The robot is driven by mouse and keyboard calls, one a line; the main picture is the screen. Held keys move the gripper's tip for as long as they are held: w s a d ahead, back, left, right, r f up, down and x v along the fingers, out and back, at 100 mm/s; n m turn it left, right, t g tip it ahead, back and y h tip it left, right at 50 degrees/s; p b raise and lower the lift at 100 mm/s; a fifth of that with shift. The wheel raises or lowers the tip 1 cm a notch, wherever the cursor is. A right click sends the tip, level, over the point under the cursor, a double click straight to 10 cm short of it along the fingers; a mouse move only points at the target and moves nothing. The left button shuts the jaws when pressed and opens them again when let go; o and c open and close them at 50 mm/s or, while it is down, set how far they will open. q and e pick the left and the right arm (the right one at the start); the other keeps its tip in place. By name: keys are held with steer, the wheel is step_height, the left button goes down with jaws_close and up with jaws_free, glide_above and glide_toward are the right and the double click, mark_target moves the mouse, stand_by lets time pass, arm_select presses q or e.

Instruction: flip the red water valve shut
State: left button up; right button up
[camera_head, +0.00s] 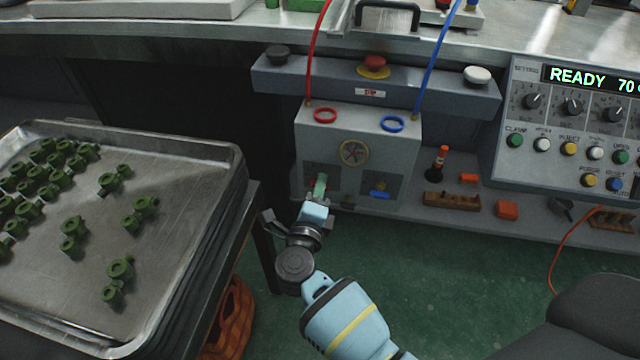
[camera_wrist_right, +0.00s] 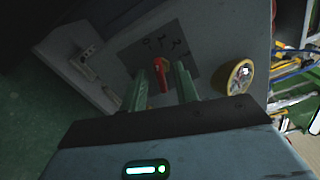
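The red water valve is a small red lever (camera_wrist_right: 161,74) on a dark plate on the front of the grey valve box (camera_head: 344,122). In the head view my right gripper (camera_head: 320,186) is at the box's lower left and hides most of the lever. In the right wrist view, the right gripper's green fingers (camera_wrist_right: 160,84) stand apart, one on each side of the lever, with gaps visible. Whether a finger touches it is unclear. A blue valve lever (camera_head: 380,194) sits on the box's lower right. My left gripper is not in view.
A round brass gauge (camera_head: 354,153) is on the box front, with red (camera_head: 325,115) and blue (camera_head: 392,123) rings above. A metal tray (camera_head: 168,262) of green parts stands left. A control panel (camera_head: 575,130) reading READY is right. A shelf with small items (camera_head: 452,200) lies beside the box.

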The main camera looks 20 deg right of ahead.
steer(key=shift+s, duration=0.1)
steer(key=shift+c, duration=0.5)
steer(key=c, duration=0.5)
jaws_close()
arm_select(q)
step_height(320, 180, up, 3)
steer(key=p, duration=0.2)
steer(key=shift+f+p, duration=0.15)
steer(key=shift+p, duration=0.15)
arm_select(e)
steer(key=n, duration=0.3)
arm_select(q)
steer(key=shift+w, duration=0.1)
arm_select(e)
steer(key=o, duration=0.6)
jaws_free()
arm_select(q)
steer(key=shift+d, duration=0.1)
